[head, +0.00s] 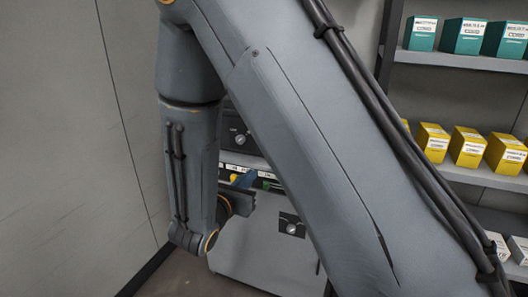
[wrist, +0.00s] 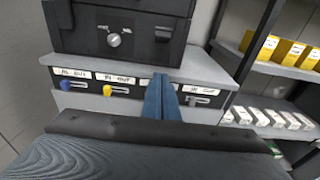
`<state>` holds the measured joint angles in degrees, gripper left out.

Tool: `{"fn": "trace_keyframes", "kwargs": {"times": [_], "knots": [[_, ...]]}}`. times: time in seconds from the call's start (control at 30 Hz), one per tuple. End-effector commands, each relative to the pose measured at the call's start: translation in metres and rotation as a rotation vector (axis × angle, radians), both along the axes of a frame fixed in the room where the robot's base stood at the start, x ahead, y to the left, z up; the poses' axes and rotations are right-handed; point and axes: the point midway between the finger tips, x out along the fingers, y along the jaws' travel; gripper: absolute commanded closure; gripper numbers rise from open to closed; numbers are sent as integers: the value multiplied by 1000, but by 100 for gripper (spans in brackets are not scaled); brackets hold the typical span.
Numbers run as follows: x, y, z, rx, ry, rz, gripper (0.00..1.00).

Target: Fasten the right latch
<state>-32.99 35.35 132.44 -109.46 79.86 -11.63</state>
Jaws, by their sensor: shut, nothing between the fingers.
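A dark case (wrist: 85,22) stands on the grey cabinet top in the wrist view. Its front carries a round silver knob (wrist: 114,40) and, to the right, a small dark latch-like piece (wrist: 163,34). I cannot tell whether that piece is fastened. My gripper (wrist: 161,82) has its blue fingers together and empty, below and in front of the case's right part. It looks apart from the latch-like piece. In the head view my gripper (head: 246,178) shows small in front of the cabinet, and my arm hides much of the case (head: 234,130).
Shelves with yellow boxes (wrist: 285,50) stand at the right. A plain wall (head: 60,150) is at the left.

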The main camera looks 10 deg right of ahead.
Motion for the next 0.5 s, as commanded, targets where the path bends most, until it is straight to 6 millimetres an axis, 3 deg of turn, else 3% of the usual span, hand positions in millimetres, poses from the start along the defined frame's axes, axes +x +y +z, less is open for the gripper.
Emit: {"fn": "trace_keyframes", "kwargs": {"times": [0.23,0.5], "knots": [[14,-11,-2,2,0,-4,100],[55,-42,-7,2,0,-6,100]]}}
